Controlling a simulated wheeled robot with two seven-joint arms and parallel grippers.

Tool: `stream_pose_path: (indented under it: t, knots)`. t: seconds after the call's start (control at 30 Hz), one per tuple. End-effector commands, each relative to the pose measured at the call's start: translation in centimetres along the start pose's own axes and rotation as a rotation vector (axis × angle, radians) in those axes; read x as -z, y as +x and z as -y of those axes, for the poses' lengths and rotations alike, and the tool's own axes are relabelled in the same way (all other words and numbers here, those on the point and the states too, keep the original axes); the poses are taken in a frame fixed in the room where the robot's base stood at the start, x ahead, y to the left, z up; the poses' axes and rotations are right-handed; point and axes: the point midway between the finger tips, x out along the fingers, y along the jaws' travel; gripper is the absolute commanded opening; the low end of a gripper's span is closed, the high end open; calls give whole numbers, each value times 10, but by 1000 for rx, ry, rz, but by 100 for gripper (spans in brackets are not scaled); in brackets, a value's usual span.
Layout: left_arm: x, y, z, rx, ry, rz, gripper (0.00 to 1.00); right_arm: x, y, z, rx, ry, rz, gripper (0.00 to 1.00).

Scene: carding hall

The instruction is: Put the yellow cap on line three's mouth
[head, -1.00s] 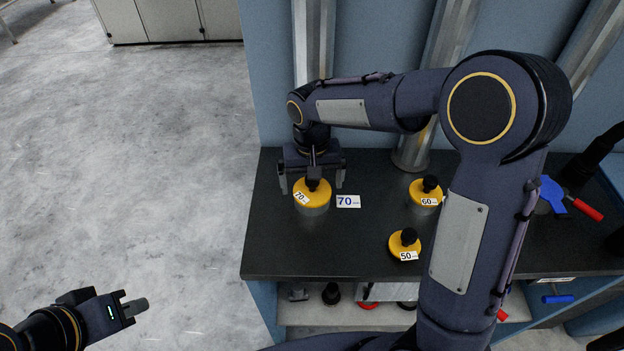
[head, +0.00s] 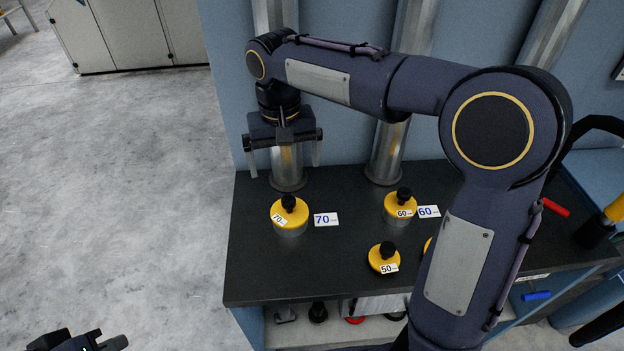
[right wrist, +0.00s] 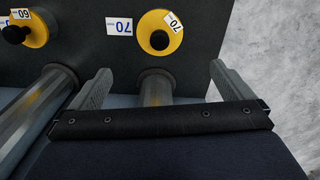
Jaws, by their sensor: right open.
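A yellow cap marked 70 (head: 291,217) with a black knob sits on a grey metal stub beside a 70 card; it also shows in the right wrist view (right wrist: 150,40). A yellow cap marked 60 (head: 398,203) sits beside a 60 card. A yellow cap marked 50 (head: 379,263) is nearer the front. Another yellow piece (head: 427,245) is mostly hidden behind my right arm. My right gripper (head: 283,168) is open and empty, above and behind the 70 cap. My left gripper (head: 121,342) is barely in view at bottom left. No mouth labelled line three is visible.
The dark bench top (head: 255,265) is clear at front left. Metal pipes (head: 287,170) stand at its back. A red-handled tool (head: 556,207) lies at right. A shelf below holds loose parts, including a black knob (head: 318,312).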

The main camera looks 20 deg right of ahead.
Motion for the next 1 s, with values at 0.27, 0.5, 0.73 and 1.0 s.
stream_pose_path:
  t: [0.27,0.5,0.73,1.0]
  knots:
    - [0,0,0,0,0,0,0,-28,-8,-36,95,2,-32,100]
    - [0,0,0,0,0,0,0,-123,0,-95,305,2,-196,100]
    - [0,0,0,0,0,0,0,-193,32,-104,387,18,-380,100]
    - [0,0,0,0,0,0,0,-214,50,-102,396,25,-451,100]
